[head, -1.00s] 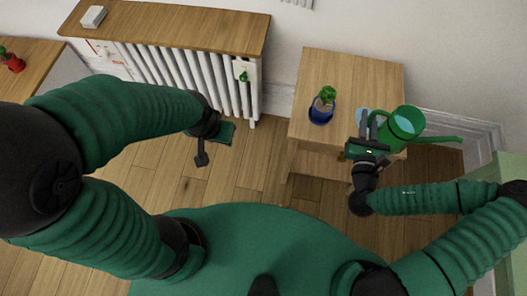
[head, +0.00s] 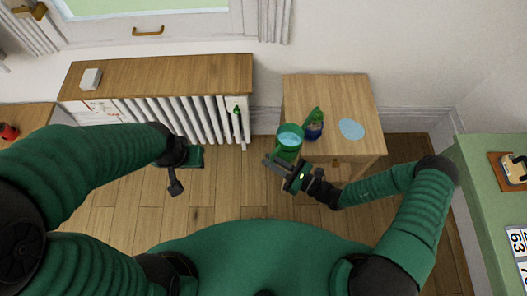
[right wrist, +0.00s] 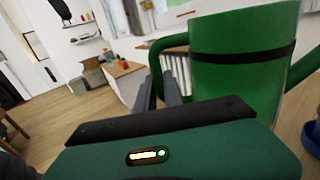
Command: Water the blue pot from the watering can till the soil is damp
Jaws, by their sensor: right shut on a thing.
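The green watering can (head: 289,140) is held by its handle in my right gripper (head: 277,168), at the left edge of the wooden side table (head: 357,100). It looks roughly upright in the right wrist view (right wrist: 240,62), with its spout running off to the right. The blue pot (head: 314,131) with a green plant stands on the table, just right of the can; a blue edge (right wrist: 311,141) shows in the right wrist view. Its soil is hidden. My left gripper (head: 176,187) hangs over the floor by the radiator; its jaws are unclear.
A pale blue disc (head: 351,129) lies on the table right of the pot. A radiator (head: 190,123) under a wooden shelf (head: 160,76) stands to the left. A green-topped surface (head: 480,190) is at the far right. Wooden floor lies clear between.

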